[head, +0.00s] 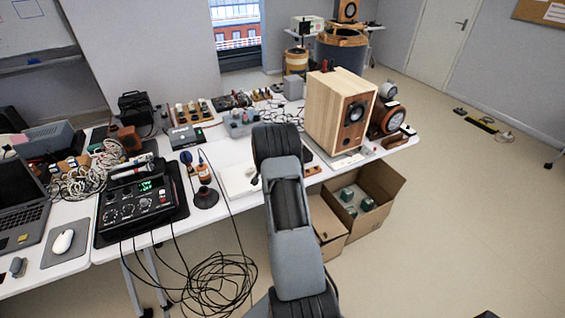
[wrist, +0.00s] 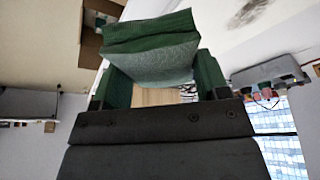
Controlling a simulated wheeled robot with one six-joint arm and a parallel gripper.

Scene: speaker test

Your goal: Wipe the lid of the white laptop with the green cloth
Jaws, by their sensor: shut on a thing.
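The green cloth (wrist: 150,45) is folded and held in my gripper (wrist: 160,85), which shows in the wrist view with its dark body below. A white flat surface, which looks like the lid of the white laptop (wrist: 222,28), lies beside and beyond the cloth. A dark smudge (wrist: 250,12) shows on it. In the head view the white laptop (head: 236,181) lies closed near the table's front edge, partly hidden by my arm. The gripper and cloth are hidden behind my arm there. I cannot tell whether the cloth touches the lid.
A wooden speaker (head: 330,110) stands right of my arm. A black power supply (head: 138,203) and a soldering iron stand (head: 204,196) are to the left. A grey bin (head: 240,124) is behind the laptop. Cardboard boxes (head: 352,226) and coiled cables (head: 215,285) are on the floor.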

